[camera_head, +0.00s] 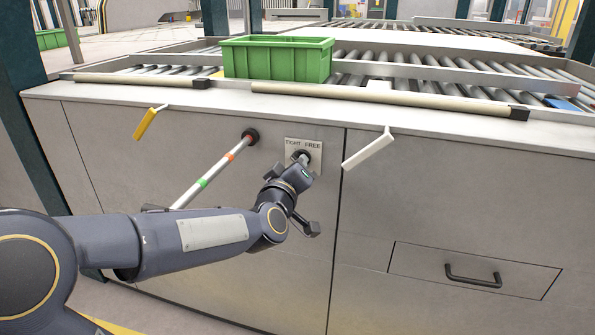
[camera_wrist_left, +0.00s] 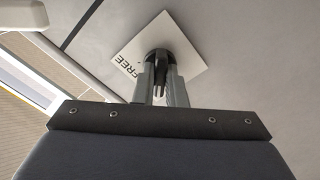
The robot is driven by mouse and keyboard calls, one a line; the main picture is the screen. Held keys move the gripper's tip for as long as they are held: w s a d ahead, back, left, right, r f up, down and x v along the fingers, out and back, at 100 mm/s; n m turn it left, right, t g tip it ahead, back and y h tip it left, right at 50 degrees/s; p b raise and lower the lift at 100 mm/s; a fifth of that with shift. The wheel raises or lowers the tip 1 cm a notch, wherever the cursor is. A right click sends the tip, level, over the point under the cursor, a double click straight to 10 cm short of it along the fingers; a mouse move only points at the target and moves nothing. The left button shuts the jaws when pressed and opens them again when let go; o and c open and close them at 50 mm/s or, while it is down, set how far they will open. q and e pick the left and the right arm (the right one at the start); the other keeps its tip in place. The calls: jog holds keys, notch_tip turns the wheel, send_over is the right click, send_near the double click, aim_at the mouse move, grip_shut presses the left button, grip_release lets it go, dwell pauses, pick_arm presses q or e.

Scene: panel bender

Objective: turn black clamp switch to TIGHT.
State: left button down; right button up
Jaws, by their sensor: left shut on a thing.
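The black clamp switch (camera_head: 303,156) sits on a small pale plate (camera_head: 290,143) marked TIGHT on the left and FREE on the right, on the grey front panel. My left gripper (camera_head: 301,161) is at the switch, and its fingers cover part of it. In the left wrist view the gripper (camera_wrist_left: 160,84) is shut on the dark switch knob (camera_wrist_left: 158,57), one finger on each side. The word FREE shows beside it there; TIGHT is hidden. The exact direction of the switch is hard to tell. My right gripper is in neither view.
A rod with green and orange bands (camera_head: 214,171) sticks out left of the plate. A green bin (camera_head: 276,60) stands above on the rollers. A drawer with a black handle (camera_head: 473,281) is lower right.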

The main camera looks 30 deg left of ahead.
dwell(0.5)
pick_arm(q)
jog(key=c, duration=1.5)
grip_release()
jog(key=shift+s, duration=0.1)
jog(key=p+v, duration=0.2)
jog(key=v, duration=0.5)
jog(key=shift+s, duration=0.3)
jog(key=shift+d+f, duration=0.1)
jog(key=shift+d, duration=0.05)
